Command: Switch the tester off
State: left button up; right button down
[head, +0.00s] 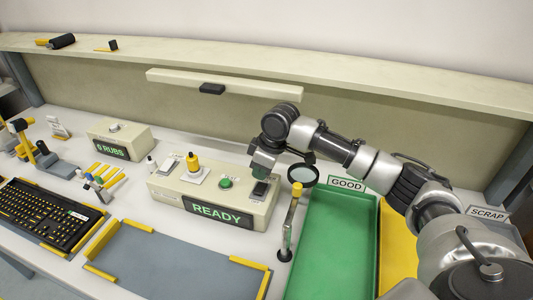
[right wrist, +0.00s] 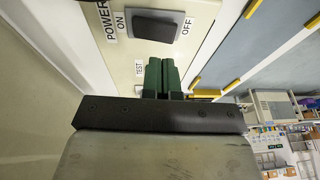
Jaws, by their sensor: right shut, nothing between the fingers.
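The tester (head: 170,200) is a beige box on the bench with a lit READY display (head: 217,212) and a green button (head: 226,183). Its black power rocker switch (head: 260,190) is at the right end of the top. In the right wrist view the rocker (right wrist: 157,26) sits between the ON and OFF labels; I cannot tell which side is pressed. My right gripper (head: 262,172) is shut and empty, just above the tester near the switch. Its green fingertips (right wrist: 163,72) show beside the rocker, near the TEST label (right wrist: 139,68); contact is unclear. My left gripper is out of view.
A magnifier on a stand (head: 288,235) stands close right of the tester. A green GOOD tray (head: 330,240) and a yellow SCRAP tray (head: 397,245) lie further right, partly under my arm. A grey mat (head: 170,265) is in front. A keyboard (head: 45,215) and a 0 RUBS counter box (head: 120,140) are left.

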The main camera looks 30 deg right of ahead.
aim_at(258, 190)
jog(key=shift+s+a+f, duration=0.1)
jog(key=shift+s+f, duration=0.05)
jog(key=shift+f, duration=0.8)
jog(key=shift+s+a+f, duration=0.1)
jog(key=shift+s+f, duration=0.05)
jog(key=shift+f, duration=0.75)
jog(key=shift+s+a+f+h+p, duration=0.1)
jog(key=shift+h+p, duration=0.2)
jog(key=shift+p, duration=0.45)
jog(key=shift+f, duration=0.15)
jog(key=shift+w+d+r, duration=0.25)
jog(key=shift+w+d, duration=0.35)
